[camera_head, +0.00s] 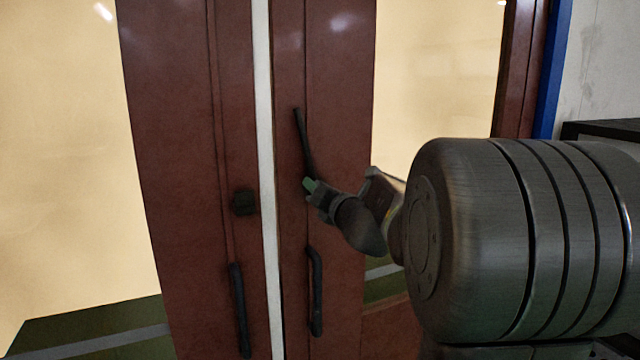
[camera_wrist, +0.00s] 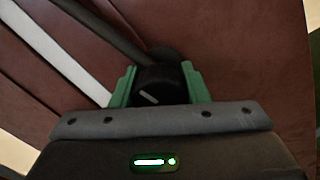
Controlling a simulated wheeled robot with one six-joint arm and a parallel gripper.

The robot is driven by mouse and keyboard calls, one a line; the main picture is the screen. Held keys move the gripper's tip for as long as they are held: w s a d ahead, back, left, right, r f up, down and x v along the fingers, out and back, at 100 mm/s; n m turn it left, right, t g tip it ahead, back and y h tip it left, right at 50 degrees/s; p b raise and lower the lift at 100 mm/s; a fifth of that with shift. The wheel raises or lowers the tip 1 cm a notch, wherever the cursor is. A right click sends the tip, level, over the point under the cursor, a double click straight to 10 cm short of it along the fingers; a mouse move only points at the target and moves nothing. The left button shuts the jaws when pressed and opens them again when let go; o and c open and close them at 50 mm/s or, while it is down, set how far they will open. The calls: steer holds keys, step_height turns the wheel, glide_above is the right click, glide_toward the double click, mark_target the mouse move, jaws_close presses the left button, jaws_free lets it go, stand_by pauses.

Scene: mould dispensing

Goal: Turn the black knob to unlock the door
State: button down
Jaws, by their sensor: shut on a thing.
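The black knob (camera_wrist: 158,84) sits between the two green fingers of my gripper in the wrist view, with a short white mark on its face that lies at a slant. My gripper (camera_head: 311,185) is shut on the knob at the right door leaf (camera_head: 345,150). In the head view the gripper and wrist hide the knob. A long thin black bar (camera_head: 301,130) runs up the same leaf from the knob's place, leaning left at the top. It also shows behind the knob in the wrist view (camera_wrist: 103,28). The right leaf appears closed.
The left door leaf (camera_head: 180,130) is reddish brown and carries a small black block (camera_head: 244,202) and a black pull handle (camera_head: 238,310). A second pull handle (camera_head: 315,290) is below my gripper. A white strip (camera_head: 264,120) runs between the leaves.

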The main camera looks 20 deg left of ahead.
steer(key=shift+m+p, duration=0.65)
steer(key=shift+m, duration=0.95)
steer(key=c, duration=0.8)
jaws_free()
steer(key=b+v, duration=0.1)
steer(key=v, duration=1.2)
steer(key=shift+s+d, duration=0.3)
steer(key=shift+a, duration=0.1)
steer(key=p+x, duration=0.1)
steer(key=x, duration=1.2)
steer(key=shift+w+a, duration=0.25)
steer(key=shift+w, duration=0.05)
